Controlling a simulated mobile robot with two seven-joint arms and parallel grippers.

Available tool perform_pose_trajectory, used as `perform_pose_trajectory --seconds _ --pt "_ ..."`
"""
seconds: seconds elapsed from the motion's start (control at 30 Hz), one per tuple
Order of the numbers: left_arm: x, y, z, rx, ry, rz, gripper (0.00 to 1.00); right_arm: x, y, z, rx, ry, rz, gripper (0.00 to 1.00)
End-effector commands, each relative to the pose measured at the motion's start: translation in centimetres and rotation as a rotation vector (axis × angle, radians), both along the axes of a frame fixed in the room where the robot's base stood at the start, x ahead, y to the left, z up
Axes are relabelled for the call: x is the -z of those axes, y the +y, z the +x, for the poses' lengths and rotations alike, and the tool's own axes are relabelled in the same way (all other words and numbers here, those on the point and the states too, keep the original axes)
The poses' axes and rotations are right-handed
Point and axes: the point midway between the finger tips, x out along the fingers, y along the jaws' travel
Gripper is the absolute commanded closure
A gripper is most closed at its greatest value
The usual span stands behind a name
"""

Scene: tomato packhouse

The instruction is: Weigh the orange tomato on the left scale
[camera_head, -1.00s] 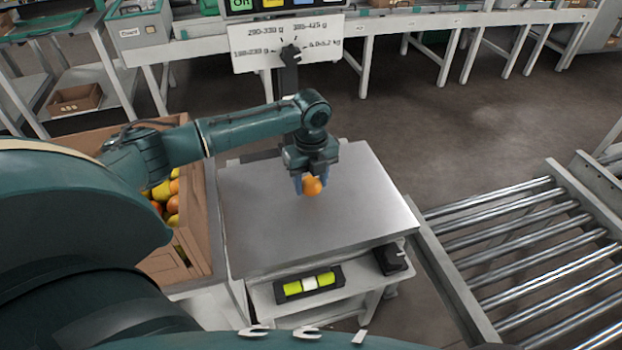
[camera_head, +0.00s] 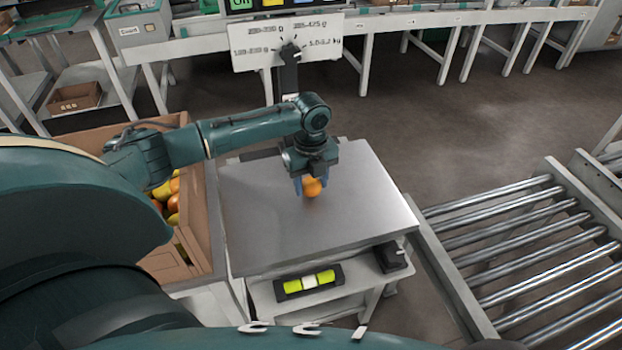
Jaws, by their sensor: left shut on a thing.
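The orange tomato (camera_head: 312,188) is between the blue fingertips of my left gripper (camera_head: 310,184), which is shut on it. The gripper points down over the middle of the scale's flat grey metal plate (camera_head: 350,220). I cannot tell whether the tomato touches the plate. A white sign board (camera_head: 262,47) with weight ranges and a dark pointer stands behind the plate. My right gripper is not in view.
A cardboard box (camera_head: 205,225) with several yellow and orange tomatoes stands left of the plate, partly behind my arm. A roller conveyor (camera_head: 530,250) is at the right.

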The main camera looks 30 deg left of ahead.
Motion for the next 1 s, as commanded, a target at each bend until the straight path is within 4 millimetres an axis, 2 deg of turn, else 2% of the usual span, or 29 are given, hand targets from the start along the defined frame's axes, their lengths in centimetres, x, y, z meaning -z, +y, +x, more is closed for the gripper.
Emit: perform_pose_trajectory --seconds 0.33,0.37,0.67,0.8,1.0 --pt "0.16 0.0 0.0 0.0 0.0 0.0 0.65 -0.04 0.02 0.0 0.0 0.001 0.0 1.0" --pt "0.16 0.01 -0.01 0.0 0.0 0.0 0.53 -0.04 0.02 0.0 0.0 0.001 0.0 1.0" --pt "0.14 0.02 0.0 -0.001 0.0 0.0 0.29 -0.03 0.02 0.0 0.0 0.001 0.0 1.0" --pt "0.14 0.02 0.0 -0.001 0.0 0.0 0.29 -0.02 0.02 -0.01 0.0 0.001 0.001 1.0" --pt "0.16 0.04 -0.01 -0.001 0.0 0.0 0.44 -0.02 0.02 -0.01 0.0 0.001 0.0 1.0"
